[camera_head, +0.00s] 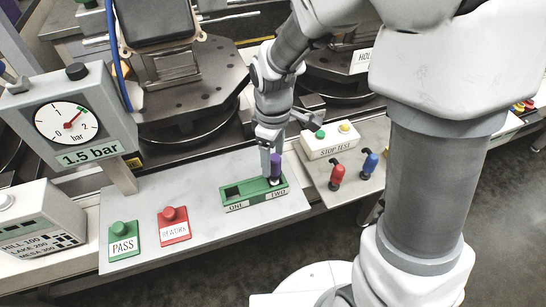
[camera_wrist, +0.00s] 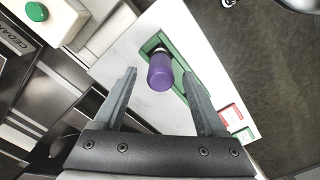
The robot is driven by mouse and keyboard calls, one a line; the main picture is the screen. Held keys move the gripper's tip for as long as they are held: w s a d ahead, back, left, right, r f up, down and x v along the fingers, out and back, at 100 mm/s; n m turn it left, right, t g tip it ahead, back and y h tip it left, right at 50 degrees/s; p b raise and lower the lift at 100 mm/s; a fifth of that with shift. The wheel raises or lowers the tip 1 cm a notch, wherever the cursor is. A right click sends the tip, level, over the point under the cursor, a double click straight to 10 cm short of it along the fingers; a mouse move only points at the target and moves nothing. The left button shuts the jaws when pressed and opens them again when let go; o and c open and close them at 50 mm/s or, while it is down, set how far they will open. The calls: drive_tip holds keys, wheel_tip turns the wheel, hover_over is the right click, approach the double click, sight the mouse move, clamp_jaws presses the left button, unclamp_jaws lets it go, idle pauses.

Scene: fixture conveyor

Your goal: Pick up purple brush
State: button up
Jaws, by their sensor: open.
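The purple brush (camera_head: 275,166) stands upright in the slot marked TWO of a green holder (camera_head: 241,204) on the light panel. Slot ONE, on the left, is a dark empty square. In the wrist view the brush (camera_wrist: 161,72) shows as a purple cylinder, with the green holder (camera_wrist: 150,44) behind it. My gripper (camera_head: 267,164) is right at the brush in the head view and covers part of it. In the wrist view my gripper (camera_wrist: 168,88) is open, with one finger on each side of the brush and a gap on both sides.
Green PASS (camera_head: 123,240) and red (camera_head: 173,226) buttons lie left of the holder. A STOP TEST box (camera_head: 330,142) and red (camera_head: 337,174) and blue (camera_head: 370,164) handled pieces stand to the right. A gauge (camera_head: 68,121) rises at left. The panel between is bare.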

sight(275, 171)
wheel_tip(275, 171, down, 6)
drive_tip(key=shift+s+d+r+b, duration=0.1)
drive_tip(key=shift+d+r+b, duration=0.05)
drive_tip(key=shift+b, duration=0.65)
clamp_jaws()
drive_tip(key=shift+r, duration=0.1)
idle(0.8)
